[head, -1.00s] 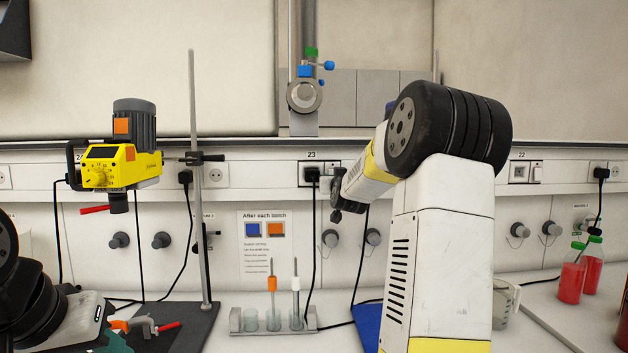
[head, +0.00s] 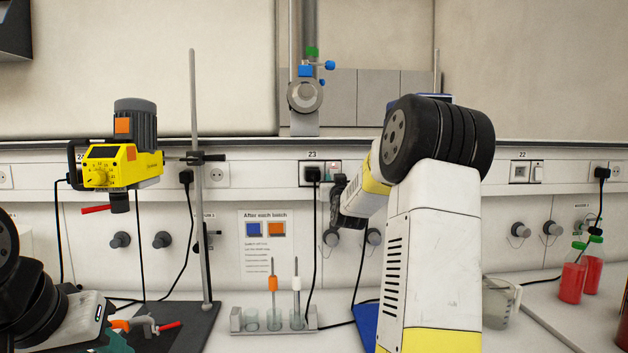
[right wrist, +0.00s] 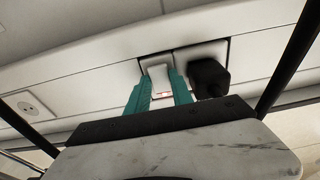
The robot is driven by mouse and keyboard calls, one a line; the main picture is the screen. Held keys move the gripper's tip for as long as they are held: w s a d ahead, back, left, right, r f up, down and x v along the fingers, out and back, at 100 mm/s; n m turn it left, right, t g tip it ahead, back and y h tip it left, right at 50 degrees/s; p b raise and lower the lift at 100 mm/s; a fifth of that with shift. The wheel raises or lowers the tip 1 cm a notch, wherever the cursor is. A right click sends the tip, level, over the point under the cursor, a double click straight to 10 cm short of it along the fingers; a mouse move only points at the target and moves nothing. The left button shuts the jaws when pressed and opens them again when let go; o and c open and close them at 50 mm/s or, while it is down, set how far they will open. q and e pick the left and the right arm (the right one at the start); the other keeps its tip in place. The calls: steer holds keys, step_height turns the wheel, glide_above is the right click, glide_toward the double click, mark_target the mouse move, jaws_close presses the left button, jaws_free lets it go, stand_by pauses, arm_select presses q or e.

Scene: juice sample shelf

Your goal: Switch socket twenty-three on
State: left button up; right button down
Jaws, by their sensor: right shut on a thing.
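Socket 23 (head: 306,180) is on the wall rail in the head view, with a black plug (head: 312,174) in it. Its switch (head: 333,168) is just right of the plug and shows a reddish patch. In the right wrist view the white switch rocker (right wrist: 158,76) has a small red patch at its lower end. My right gripper (right wrist: 161,88) has its teal fingers on either side of the rocker, shut on it. The black plug also shows beside it (right wrist: 208,78). My left gripper (head: 112,342) is partly in view at bottom left; its jaw opening is unclear.
A yellow overhead stirrer (head: 125,165) hangs on a stand at left. A rack (head: 240,321) with tubes stands on the bench below socket 23. A cable hangs from the plug. Socket 22 (head: 520,172) and red bottles (head: 572,280) are at right.

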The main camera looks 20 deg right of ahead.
steer(key=shift+f+t, duration=0.2)
steer(key=shift+t, duration=0.5)
steer(key=c, duration=1.4)
jaws_free()
steer(key=v, duration=0.7)
steer(key=shift+s+f, duration=0.15)
steer(key=shift+s, duration=0.2)
steer(key=shift+a, duration=0.1)
